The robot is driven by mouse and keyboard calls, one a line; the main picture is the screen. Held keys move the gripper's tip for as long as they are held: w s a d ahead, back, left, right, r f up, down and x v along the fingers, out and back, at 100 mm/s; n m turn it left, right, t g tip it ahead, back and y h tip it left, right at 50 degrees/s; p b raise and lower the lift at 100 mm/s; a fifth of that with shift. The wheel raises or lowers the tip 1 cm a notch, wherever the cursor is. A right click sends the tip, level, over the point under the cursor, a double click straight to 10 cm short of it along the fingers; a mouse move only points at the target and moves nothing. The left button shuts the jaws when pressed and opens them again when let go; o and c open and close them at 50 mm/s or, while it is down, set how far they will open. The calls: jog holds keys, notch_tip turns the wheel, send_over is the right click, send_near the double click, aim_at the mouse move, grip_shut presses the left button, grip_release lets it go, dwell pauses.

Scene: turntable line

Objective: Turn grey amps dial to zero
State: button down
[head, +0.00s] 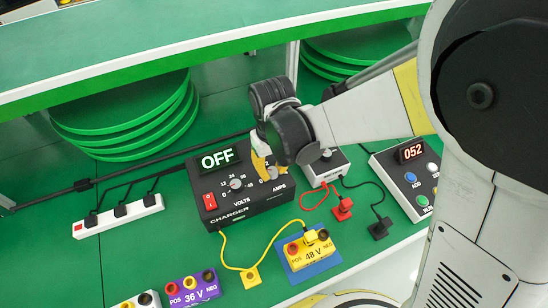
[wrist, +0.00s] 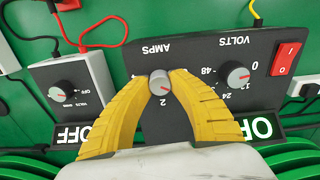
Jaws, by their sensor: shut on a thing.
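The black charger box (head: 230,205) stands on the green bench; its display (head: 219,158) reads OFF. The grey amps dial (wrist: 160,82) is on its panel by the AMPS label, with a small red mark on its lower right side and a "2" printed nearby. My gripper (wrist: 160,80) is shut on the amps dial, one yellow finger on each side. In the head view my gripper (head: 266,168) hides most of that dial. The grey volts dial (wrist: 238,76) is beside it, apart from my fingers.
A red switch (wrist: 285,58) sits at the charger's end. A white box with a dial (head: 325,165) stands close on the right. A yellow 48 V battery (head: 312,252) lies in front on a blue mat. A power strip (head: 118,215) lies left.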

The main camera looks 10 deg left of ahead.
aim_at(273, 171)
jog(key=n, duration=0.4)
jog(key=shift+n, duration=2.2)
jog(key=c, duration=1.1)
grip_release()
jog(key=shift+c, duration=0.2)
notch_tip(273, 171, up, 12)
